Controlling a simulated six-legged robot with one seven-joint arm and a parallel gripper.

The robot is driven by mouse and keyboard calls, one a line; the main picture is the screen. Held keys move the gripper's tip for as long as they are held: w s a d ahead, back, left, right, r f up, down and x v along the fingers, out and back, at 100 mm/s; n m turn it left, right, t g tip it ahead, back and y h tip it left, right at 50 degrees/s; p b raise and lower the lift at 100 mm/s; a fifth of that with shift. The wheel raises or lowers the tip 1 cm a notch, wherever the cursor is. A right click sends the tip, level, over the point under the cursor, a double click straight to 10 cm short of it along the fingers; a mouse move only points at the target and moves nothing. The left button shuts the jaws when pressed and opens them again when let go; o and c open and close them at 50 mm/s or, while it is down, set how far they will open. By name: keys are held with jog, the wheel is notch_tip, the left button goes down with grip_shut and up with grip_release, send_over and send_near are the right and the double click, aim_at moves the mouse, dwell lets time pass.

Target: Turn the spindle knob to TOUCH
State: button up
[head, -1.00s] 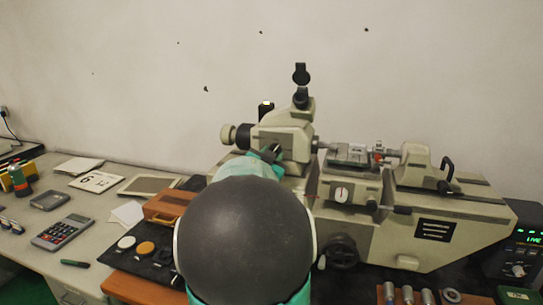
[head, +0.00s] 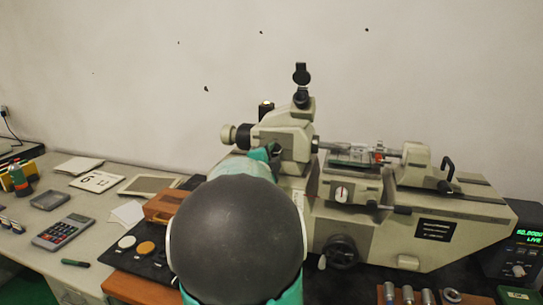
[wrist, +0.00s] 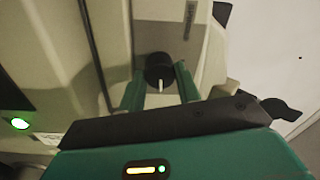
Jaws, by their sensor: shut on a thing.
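The spindle knob (wrist: 159,68) is a small black round knob with a white pointer line, on the beige face of the measuring machine (head: 470,215). In the wrist view its white line stands nearly upright in the picture. My gripper (wrist: 160,84) has its green fingers on both sides of the knob, shut on it. In the head view my gripper (head: 266,154) reaches the machine's left head, mostly hidden behind my own arm. No TOUCH label can be read in either view.
A readout box (head: 520,246) with green digits and LIVE stands at the right. A black handwheel (head: 341,252) sits on the machine's front. A calculator (head: 66,231) and a wooden box (head: 168,206) lie to the left. Small metal cylinders (head: 407,295) stand at the front.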

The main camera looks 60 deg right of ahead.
jog(key=shift+m, duration=0.5)
jog(key=o, duration=1)
jog(key=a, duration=0.4)
jog(key=s+a, duration=0.1)
jog(key=a, duration=0.4)
jog(key=s+a, duration=0.1)
jog(key=a, duration=0.3)
jog(key=shift+s+a+f, duration=0.1)
jog(key=shift+a+f, duration=0.15)
jog(key=shift+a, duration=0.1)
